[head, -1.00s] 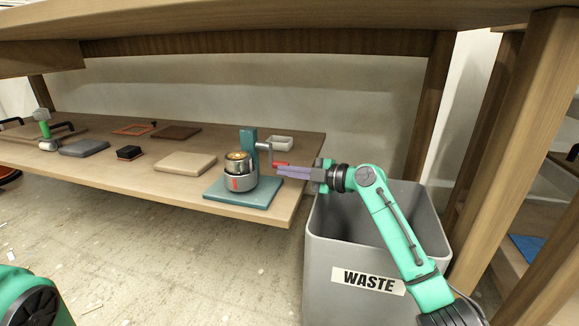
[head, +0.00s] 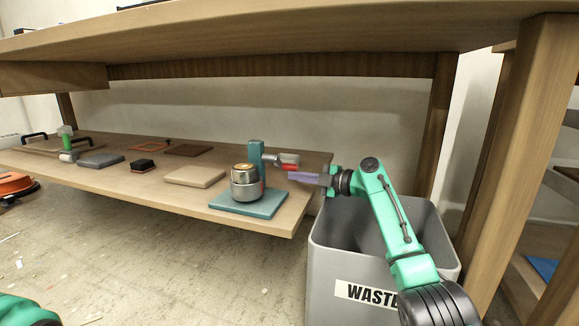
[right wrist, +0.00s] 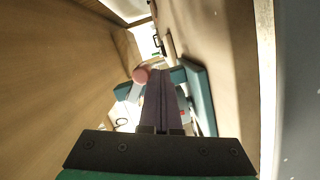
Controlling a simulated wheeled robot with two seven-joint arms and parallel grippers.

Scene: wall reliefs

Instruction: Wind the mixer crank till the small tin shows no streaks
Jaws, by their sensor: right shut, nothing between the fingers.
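The mixer has a teal base (head: 247,207) and an upright teal post (head: 256,160) at the shelf's right end. A grey cup (head: 245,191) on it holds the small tin (head: 244,175), whose top looks golden; streaks are too small to tell. The metal crank arm (head: 272,158) leads right from the post to a red handle (head: 289,167). My right gripper (head: 291,176) is shut and empty, its purple fingers just below and beside the handle; contact is unclear. In the right wrist view the handle's round end (right wrist: 141,75) shows left of the shut fingers (right wrist: 160,82). My left gripper is out of view.
A grey waste bin (head: 335,262) stands under my right arm. The tabletop (head: 300,45) hangs above; a wooden post (head: 490,190) stands right.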

